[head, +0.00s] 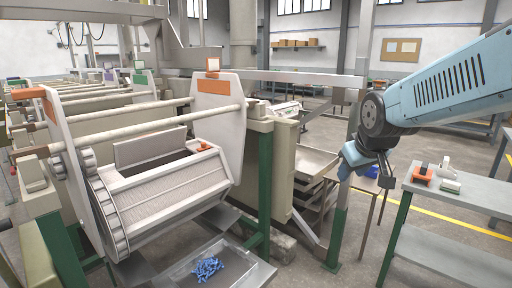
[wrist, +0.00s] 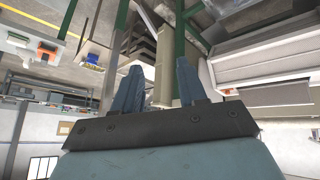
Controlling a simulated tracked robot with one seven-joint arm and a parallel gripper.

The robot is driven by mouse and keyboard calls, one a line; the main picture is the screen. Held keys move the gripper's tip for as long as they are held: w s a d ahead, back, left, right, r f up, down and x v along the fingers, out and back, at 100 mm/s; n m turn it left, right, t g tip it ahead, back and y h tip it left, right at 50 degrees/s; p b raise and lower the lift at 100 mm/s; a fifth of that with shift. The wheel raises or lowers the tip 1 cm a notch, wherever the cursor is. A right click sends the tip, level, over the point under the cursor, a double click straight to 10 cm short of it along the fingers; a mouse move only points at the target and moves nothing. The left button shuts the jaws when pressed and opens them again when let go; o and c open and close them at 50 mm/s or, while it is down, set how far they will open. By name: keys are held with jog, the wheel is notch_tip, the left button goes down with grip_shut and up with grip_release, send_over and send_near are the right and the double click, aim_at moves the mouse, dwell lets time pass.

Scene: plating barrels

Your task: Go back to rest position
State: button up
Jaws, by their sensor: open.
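My gripper (head: 366,172) hangs from the blue arm at the right of the head view, in the air between the barrel line and the grey side table. In the wrist view, my gripper (wrist: 158,66) shows two blue fingers spread apart with nothing between them. The plating barrel (head: 165,195) is at the left of the head view, hung in its white frame. A panel stands up beside the dark opening in its top. My gripper is well to the right of the barrel and touches nothing that I can see.
A tray (head: 238,276) holding blue small parts (head: 208,270) sits below the barrel. A green post (head: 337,235) stands close to my gripper. Open floor lies behind.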

jog(key=s+r+m+g, duration=0.1)
jog(key=s+m, duration=0.2)
jog(key=s, duration=1.1)
jog(key=shift+s+r, duration=0.3)
jog(key=shift+s, duration=0.1)
